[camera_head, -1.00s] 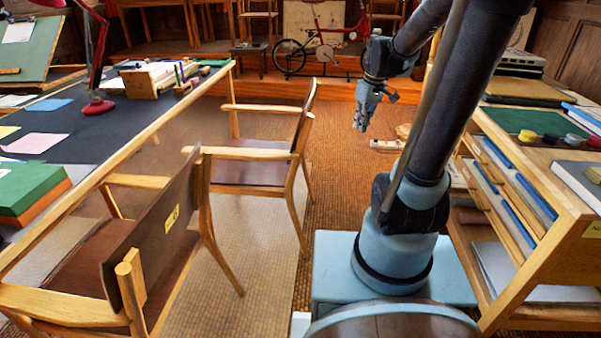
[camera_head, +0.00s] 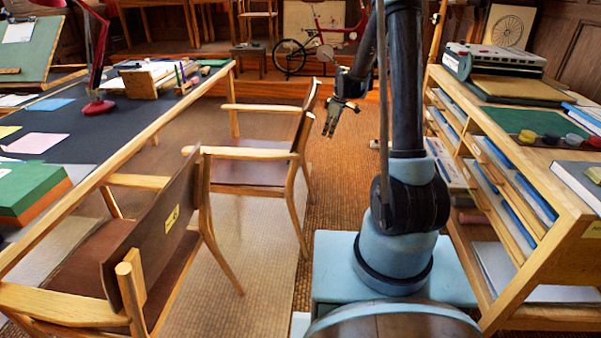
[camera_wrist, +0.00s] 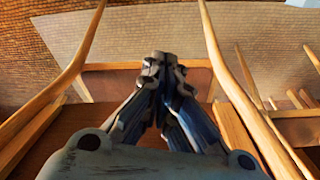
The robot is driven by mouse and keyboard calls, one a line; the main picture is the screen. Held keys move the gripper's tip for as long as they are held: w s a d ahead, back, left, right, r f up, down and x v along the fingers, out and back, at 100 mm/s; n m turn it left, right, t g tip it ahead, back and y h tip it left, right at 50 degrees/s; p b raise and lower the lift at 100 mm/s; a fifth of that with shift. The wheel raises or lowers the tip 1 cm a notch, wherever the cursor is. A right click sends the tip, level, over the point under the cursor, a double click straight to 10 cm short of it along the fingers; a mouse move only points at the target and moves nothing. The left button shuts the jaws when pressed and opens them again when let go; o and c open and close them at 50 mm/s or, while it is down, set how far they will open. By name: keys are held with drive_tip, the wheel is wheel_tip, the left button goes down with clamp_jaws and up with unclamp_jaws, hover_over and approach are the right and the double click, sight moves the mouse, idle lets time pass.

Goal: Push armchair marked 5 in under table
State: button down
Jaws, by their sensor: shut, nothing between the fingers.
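Two wooden armchairs stand along the right side of the dark-topped table (camera_head: 125,160). The near armchair (camera_head: 150,235) has a brown back with a small yellow label; its mark is too small to read surely. The far armchair (camera_head: 250,172) has its back turned to the right, and no label shows on it. Both chairs have their arms toward the table edge. My gripper (camera_head: 328,132) is shut and empty, pointing down, right of the far armchair's back with a visible gap. In the wrist view my gripper (camera_wrist: 167,62) shows in front of curved wooden chair parts.
A wooden shelf unit (camera_head: 545,240) with papers stands close on the right. A red bicycle (camera_head: 318,45) and a small stool (camera_head: 250,58) are at the back. A red lamp (camera_head: 98,105) stands on the table.

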drive_tip(key=w+a+f+n, duration=0.2)
drive_tip(key=a+f, duration=0.4)
drive_tip(key=f, duration=0.6)
drive_tip(key=w+a+f+n, duration=0.1)
drive_tip(key=w+a+f, duration=0.3)
drive_tip(key=f, duration=0.9)
drive_tip(key=a, duration=0.2)
drive_tip(key=shift+w+a+n+g+y, duration=0.2)
drive_tip(key=shift+a+n+g+y, duration=0.1)
drive_tip(key=shift+a+n, duration=0.1)
drive_tip(key=shift+f, duration=0.1)
drive_tip(key=a, duration=2.9)
drive_tip(key=shift+s, duration=0.2)
drive_tip(key=shift+d, duration=0.15)
